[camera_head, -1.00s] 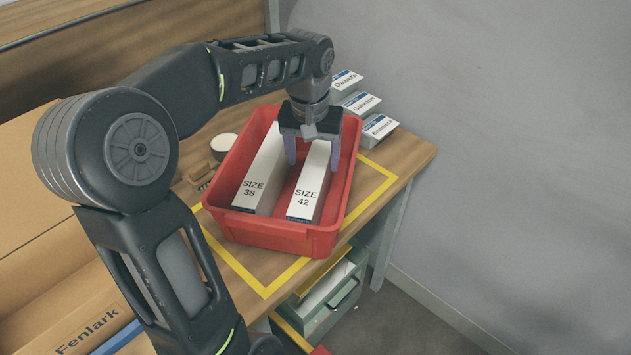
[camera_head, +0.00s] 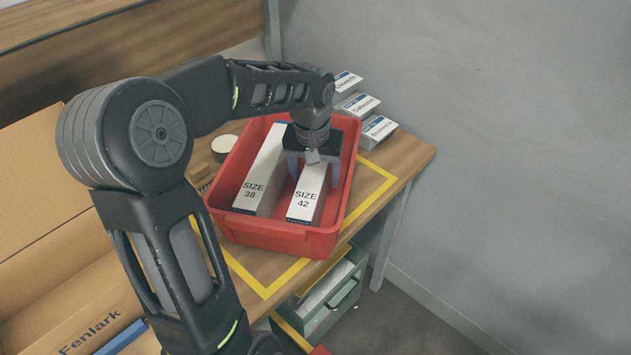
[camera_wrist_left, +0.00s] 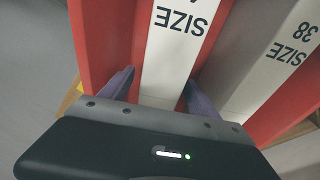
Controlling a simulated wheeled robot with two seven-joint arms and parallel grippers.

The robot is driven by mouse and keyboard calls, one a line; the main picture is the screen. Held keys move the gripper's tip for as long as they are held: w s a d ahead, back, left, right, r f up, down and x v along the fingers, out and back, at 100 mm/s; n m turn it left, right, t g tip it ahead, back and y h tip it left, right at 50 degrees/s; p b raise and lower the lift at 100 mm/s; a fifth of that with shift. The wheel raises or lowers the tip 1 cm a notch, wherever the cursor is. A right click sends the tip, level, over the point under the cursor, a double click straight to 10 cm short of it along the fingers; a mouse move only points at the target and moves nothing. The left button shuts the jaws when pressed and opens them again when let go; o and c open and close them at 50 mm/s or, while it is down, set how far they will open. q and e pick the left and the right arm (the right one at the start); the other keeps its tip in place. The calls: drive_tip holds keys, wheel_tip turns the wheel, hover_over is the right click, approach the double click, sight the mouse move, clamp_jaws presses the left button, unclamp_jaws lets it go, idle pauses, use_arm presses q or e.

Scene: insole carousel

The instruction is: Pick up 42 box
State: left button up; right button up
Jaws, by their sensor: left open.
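The white box marked SIZE 42 (camera_head: 306,196) lies in the red bin (camera_head: 270,238), in its right half. A white box marked SIZE 38 (camera_head: 258,186) lies left of it in the same bin. My left gripper (camera_head: 313,172) is open over the 42 box, with one finger down on each side of it. In the left wrist view, the fingers (camera_wrist_left: 160,92) straddle the 42 box (camera_wrist_left: 174,52), and the 38 box (camera_wrist_left: 268,66) is at the right. Whether the fingers touch the box cannot be told. My right gripper is not in view.
Labelled grey-white boxes (camera_head: 378,130) stand on the table behind the bin at the right. A round white-topped object (camera_head: 223,144) is left of the bin. Yellow tape (camera_head: 380,188) frames the bin.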

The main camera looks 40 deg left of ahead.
use_arm(q)
wheel_tip(320, 180, down, 2)
drive_tip(key=shift+w+f, duration=0.15)
drive_tip(key=shift+f, duration=0.1)
drive_tip(key=shift+c, duration=0.3)
clamp_jaws()
idle(0.8)
